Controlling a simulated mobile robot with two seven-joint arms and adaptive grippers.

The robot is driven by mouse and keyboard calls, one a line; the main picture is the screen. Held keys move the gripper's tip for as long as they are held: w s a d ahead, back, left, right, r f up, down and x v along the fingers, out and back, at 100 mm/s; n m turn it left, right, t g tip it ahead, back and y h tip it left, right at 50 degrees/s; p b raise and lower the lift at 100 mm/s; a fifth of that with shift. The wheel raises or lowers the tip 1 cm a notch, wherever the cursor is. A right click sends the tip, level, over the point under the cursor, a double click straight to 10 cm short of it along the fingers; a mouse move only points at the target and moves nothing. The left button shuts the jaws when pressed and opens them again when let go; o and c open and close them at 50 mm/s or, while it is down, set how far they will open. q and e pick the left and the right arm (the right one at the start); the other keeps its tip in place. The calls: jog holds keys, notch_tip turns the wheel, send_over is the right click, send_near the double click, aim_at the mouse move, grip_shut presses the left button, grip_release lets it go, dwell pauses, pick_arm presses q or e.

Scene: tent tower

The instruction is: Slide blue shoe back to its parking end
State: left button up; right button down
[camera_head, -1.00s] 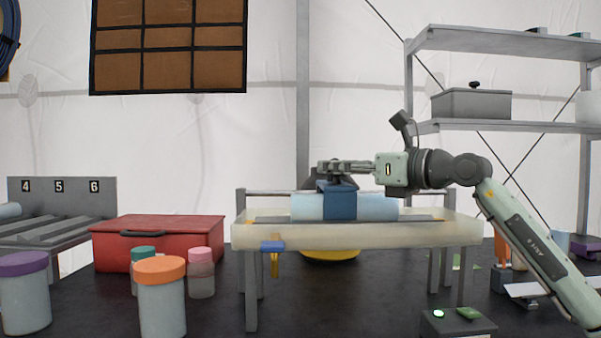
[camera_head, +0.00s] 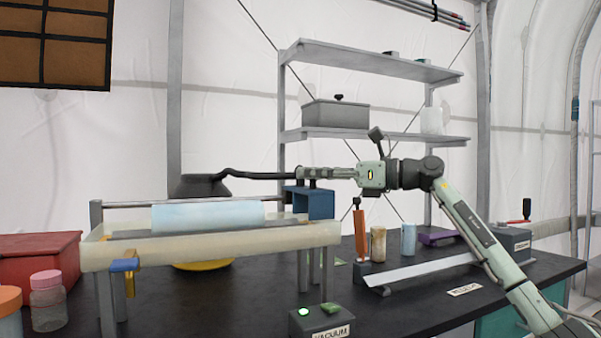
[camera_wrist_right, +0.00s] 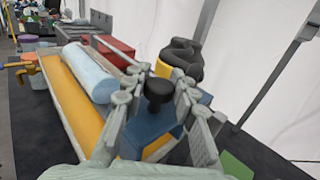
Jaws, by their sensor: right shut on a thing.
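The blue shoe (camera_head: 321,204) is a blue block with a black knob on top. It sits at the right end of the rail (camera_head: 140,204) behind the pale tray (camera_head: 205,250), clear of the light-blue roll (camera_head: 205,216). My right gripper (camera_head: 306,174) is shut on the shoe's knob from the right. In the right wrist view, the fingers (camera_wrist_right: 157,97) stand on both sides of the black knob (camera_wrist_right: 158,88), with the shoe (camera_wrist_right: 150,128) below. The roll (camera_wrist_right: 90,72) lies beyond it along the tray. My left gripper is not in view.
A black hose runs behind the gripper to a dark vessel (camera_head: 199,186). A vacuum box (camera_head: 321,321) with a green light stands in front of the tray. Shelves (camera_head: 375,137) stand behind.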

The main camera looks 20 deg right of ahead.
jog(key=shift+d, duration=0.25)
jog(key=c, duration=1.2)
grip_release()
jog(key=shift+d, duration=0.15)
jog(key=v, duration=1.2)
jog(key=shift+r, duration=0.1)
jog(key=shift+s, duration=0.1)
